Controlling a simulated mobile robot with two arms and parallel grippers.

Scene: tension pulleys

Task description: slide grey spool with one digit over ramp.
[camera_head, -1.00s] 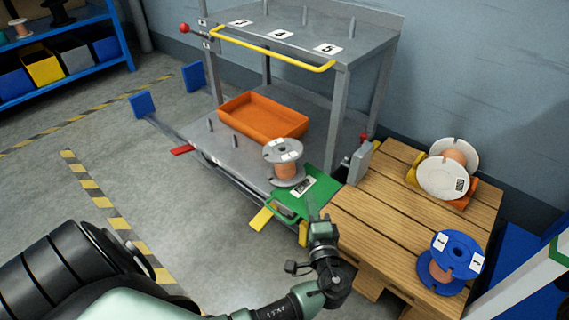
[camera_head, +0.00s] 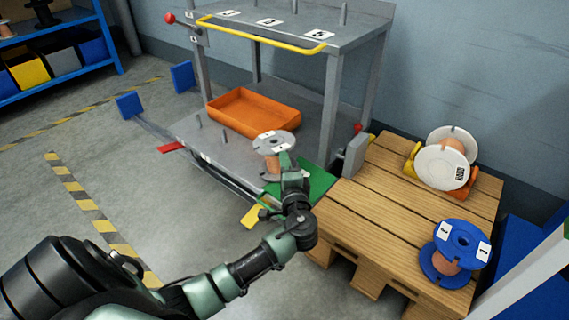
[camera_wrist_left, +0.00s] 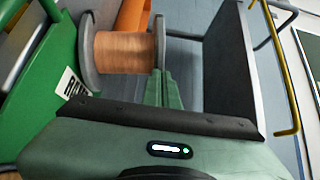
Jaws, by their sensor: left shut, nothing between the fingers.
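The grey spool (camera_head: 275,138), wound with copper wire, stands upright where the grey lower deck meets the green ramp (camera_head: 318,184). White labels show on its top flange, but their digits are too small to read. My left gripper (camera_head: 288,162) is shut and empty, with its fingertips at the spool's near side. In the left wrist view the fingers (camera_wrist_left: 160,88) are together right beside one flange of the spool (camera_wrist_left: 125,52); I cannot tell if they touch. The ramp (camera_wrist_left: 50,90) with a label shows there too. My right gripper is not in view.
An orange tray (camera_head: 254,111) and short pegs are on the grey deck (camera_head: 205,140). A wooden pallet (camera_head: 385,205) at the right carries a white spool (camera_head: 441,167) and a blue spool (camera_head: 462,241). A yellow rail (camera_head: 262,34) edges the upper shelf.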

